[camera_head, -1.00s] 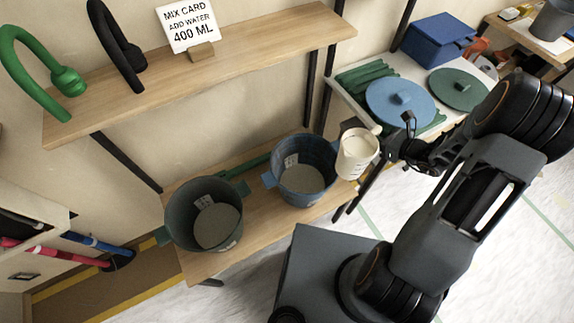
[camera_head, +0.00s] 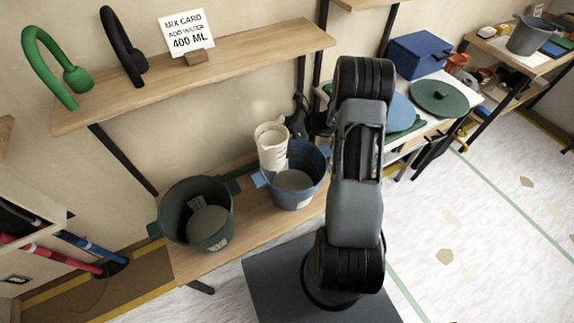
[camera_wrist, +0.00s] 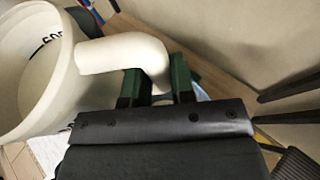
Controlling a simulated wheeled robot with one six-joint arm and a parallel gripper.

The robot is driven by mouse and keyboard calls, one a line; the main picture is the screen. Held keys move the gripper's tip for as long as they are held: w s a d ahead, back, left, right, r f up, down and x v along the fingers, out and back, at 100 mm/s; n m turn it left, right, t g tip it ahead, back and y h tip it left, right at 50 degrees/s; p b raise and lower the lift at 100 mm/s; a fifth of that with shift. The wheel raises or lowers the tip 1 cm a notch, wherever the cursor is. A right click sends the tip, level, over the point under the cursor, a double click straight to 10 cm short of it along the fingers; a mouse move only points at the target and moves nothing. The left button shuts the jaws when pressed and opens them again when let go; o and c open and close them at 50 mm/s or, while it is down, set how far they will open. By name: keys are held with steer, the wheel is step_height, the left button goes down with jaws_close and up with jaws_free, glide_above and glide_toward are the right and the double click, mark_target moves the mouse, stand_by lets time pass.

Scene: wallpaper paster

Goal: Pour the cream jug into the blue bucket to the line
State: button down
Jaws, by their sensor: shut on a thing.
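The cream jug (camera_head: 271,147) is held above the left rim of the blue bucket (camera_head: 290,199), looking close to upright. My gripper (camera_head: 300,124) is to the right of the jug, partly hidden by my arm. In the wrist view my gripper's green fingers (camera_wrist: 156,88) are shut on the jug's handle (camera_wrist: 120,53). The jug's white body (camera_wrist: 40,75) shows at the left there, with dark marks inside. The blue bucket stands on the low wooden shelf and has pale grey contents low inside. No stream is visible. The fill line cannot be made out.
A dark green bucket (camera_head: 197,216) stands left of the blue one on the low shelf (camera_head: 250,232). Lids lie on the white table at right.

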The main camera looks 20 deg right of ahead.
steer(key=w+d+f+m+t+h, duration=0.1)
steer(key=w+d, duration=0.3)
steer(key=d, duration=0.7)
steer(key=w+d+f+m+h+b, duration=0.1)
steer(key=w+d, duration=0.4)
steer(key=d, duration=0.5)
steer(key=shift+d+f+t, duration=0.35)
steer(key=shift+f+t, duration=0.05)
steer(key=shift+f, duration=0.2)
steer(key=s+a+r+n+t+h+p, duration=0.1)
steer(key=s+a+r+n+p, duration=0.1)
steer(key=s+a+r+p, duration=0.2)
steer(key=a+p, duration=0.2)
steer(key=p, duration=0.2)
steer(key=shift+s+r+n+h+p, duration=0.25)
steer(key=shift+s+n+h+p, duration=0.15)
